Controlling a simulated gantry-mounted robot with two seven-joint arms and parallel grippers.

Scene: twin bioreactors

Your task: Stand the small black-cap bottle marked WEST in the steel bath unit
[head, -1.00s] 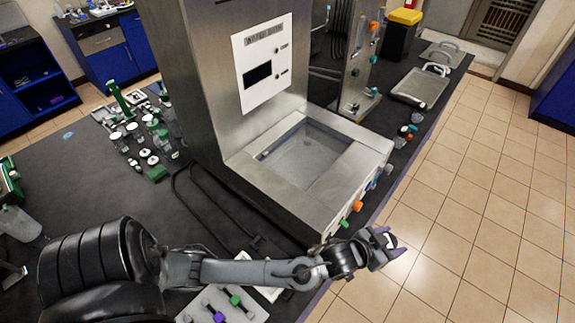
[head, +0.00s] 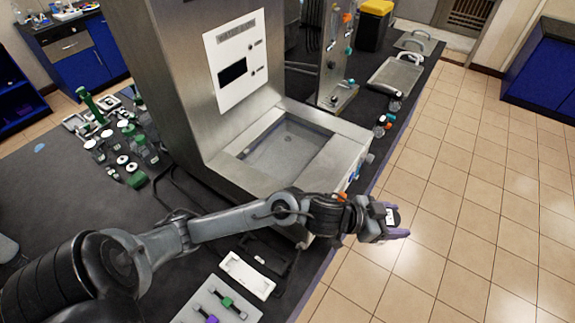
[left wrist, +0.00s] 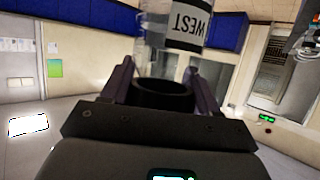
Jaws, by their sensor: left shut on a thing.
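The small bottle marked WEST (left wrist: 188,24) is clear with a white label, whose lettering appears upside down in the left wrist view. My left gripper (left wrist: 165,88) is shut on it, with a dark ring-shaped part between the fingers. In the head view, my left gripper (head: 390,224) reaches out past the bench's right edge, over the tiled floor, and the bottle is small and mostly hidden there. The steel bath unit (head: 347,150) stands on the bench, with a rectangular recessed basin in its top. The gripper is to the right of and nearer than this basin. My right gripper is not in view.
A tall steel housing with a white control panel (head: 238,62) rises behind the basin. Green-and-white labware (head: 120,160) crowds the bench at left. Coloured knobs line the unit's right side near my forearm. A white tray (head: 215,303) lies at the front. Floor space at right is clear.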

